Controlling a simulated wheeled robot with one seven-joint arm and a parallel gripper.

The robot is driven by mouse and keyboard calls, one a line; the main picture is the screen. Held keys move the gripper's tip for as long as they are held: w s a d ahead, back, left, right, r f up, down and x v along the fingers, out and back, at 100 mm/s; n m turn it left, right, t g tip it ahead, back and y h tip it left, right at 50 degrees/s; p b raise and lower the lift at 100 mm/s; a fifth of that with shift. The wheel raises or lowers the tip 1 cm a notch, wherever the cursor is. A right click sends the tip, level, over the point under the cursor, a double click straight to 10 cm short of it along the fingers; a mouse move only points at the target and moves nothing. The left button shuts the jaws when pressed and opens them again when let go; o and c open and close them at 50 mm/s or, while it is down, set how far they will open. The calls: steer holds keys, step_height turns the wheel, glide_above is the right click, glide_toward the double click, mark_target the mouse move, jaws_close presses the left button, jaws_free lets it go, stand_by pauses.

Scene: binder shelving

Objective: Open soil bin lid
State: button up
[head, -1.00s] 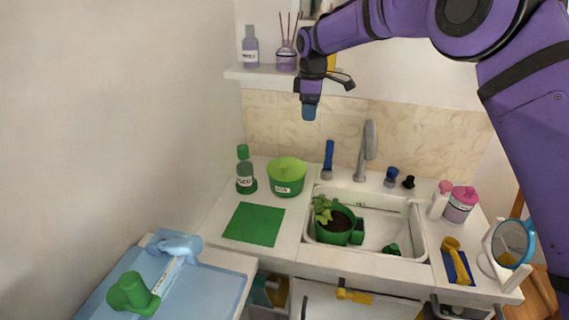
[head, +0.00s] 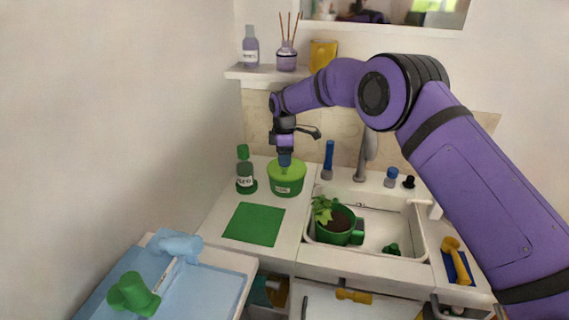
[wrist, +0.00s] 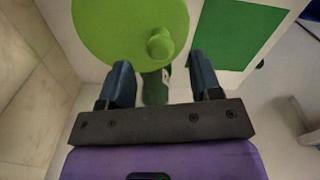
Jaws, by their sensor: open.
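The soil bin is a round green tub (head: 286,186) with a lighter green lid on the counter, left of the sink. In the wrist view the lid (wrist: 110,30) fills the upper left, with its round knob (wrist: 159,44) standing near the lid's edge in the picture. My gripper (head: 285,163) is right over the lid in the head view, pointing down. In the wrist view my gripper (wrist: 162,80) has its two blue fingers spread apart with nothing between them. The knob shows just beyond the fingertips, between their lines. The gripper hides part of the lid in the head view.
A green bottle (head: 246,172) stands left of the bin, and a green mat (head: 253,224) lies in front. The sink (head: 391,250) at right holds a potted plant (head: 335,226). A shelf (head: 250,74) hangs above. The tiled wall is close behind.

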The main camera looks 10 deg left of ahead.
steer(key=shift+f, duration=1.55)
jaws_close()
steer(key=shift+r, duration=0.1)
steer(key=shift+w+r, duration=0.15)
steer(key=shift+r, duration=0.05)
